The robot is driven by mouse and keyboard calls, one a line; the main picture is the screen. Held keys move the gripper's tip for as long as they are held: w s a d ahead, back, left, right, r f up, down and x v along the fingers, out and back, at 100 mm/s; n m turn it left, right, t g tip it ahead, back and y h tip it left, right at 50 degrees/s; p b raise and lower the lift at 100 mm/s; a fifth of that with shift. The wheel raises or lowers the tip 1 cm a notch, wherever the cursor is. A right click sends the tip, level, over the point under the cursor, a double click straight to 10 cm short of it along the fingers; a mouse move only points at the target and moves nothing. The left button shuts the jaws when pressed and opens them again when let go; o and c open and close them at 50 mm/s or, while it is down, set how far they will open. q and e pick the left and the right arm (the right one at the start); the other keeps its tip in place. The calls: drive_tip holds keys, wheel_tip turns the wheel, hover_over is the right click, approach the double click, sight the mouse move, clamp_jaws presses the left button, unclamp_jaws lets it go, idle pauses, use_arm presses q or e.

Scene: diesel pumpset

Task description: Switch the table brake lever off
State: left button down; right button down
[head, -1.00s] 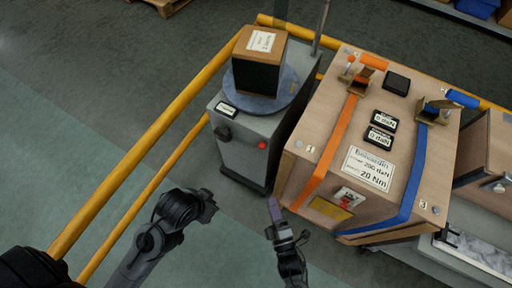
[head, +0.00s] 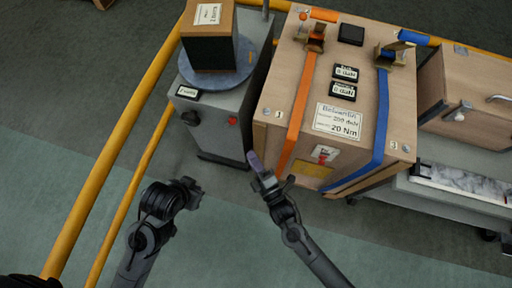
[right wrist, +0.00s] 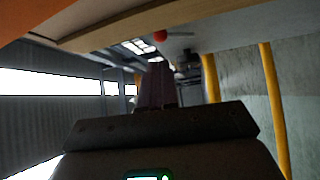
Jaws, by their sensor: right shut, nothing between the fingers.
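A grey cabinet (head: 215,138) carries a round blue-grey turntable (head: 243,68) with a wood-topped dark box (head: 208,40) on it. A dark knob or lever (head: 190,118) sits on the cabinet's front left, below a small label (head: 187,92). I cannot tell its setting. A red button (head: 232,121) is to its right. My right gripper (head: 256,163) is shut and empty, near the cabinet's lower right corner and the wooden crate. Its closed fingers (right wrist: 158,88) fill the middle of the right wrist view. My left gripper (head: 190,188) is below the cabinet; its fingers are unclear.
A strapped wooden crate (head: 340,117) with orange and blue straps stands close to the right of the cabinet. Yellow rails (head: 110,150) run along the left. Another wooden box (head: 480,95) stands at the right. Open floor lies in front of the cabinet.

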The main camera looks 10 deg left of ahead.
sight(229, 123)
drive_tip(key=b+x, duration=0.4)
drive_tip(key=x, duration=0.6)
drive_tip(key=shift+w+a+b, duration=0.15)
drive_tip(key=shift+b, duration=0.25)
drive_tip(key=shift+r, duration=0.15)
